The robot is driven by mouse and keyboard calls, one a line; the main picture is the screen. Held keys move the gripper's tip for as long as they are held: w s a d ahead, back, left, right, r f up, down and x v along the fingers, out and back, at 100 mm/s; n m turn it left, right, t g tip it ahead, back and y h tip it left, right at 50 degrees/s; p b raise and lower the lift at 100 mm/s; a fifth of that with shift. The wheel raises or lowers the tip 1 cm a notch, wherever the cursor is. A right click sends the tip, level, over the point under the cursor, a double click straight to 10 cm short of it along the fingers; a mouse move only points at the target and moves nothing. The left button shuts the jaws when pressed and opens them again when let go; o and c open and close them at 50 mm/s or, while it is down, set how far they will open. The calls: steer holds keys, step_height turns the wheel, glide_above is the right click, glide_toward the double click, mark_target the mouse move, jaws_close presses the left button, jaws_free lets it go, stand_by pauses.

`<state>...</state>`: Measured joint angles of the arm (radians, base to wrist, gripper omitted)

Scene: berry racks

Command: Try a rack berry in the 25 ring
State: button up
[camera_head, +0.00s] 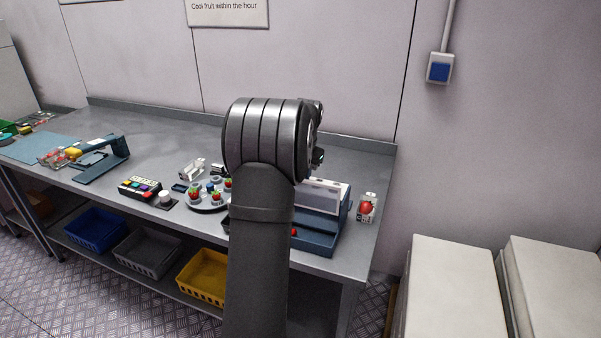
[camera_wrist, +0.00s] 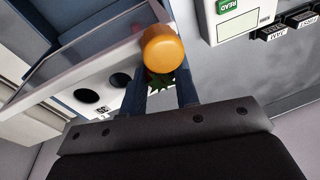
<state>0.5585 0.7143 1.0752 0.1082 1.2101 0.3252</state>
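In the wrist view, my gripper's two dark blue fingers (camera_wrist: 164,88) reach down beside an orange, round-topped knob. A berry with green leaves (camera_wrist: 163,82) and a little red skin shows between the fingers. The knob hides the fingertips and most of the berry, so I cannot tell whether the fingers touch it. In the head view, my arm hides the gripper. A blue stand with a white panel (camera_head: 314,237) shows right of the arm.
The orange knob (camera_wrist: 164,47) stands close to the fingers. A white device with a green READ button (camera_wrist: 229,5) is at the upper right. In the head view, a plate (camera_head: 207,208) holds several berries, left of my arm.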

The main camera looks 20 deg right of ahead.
steer(key=o, duration=0.7)
steer(key=shift+c, duration=0.2)
steer(key=shift+r, duration=3.5)
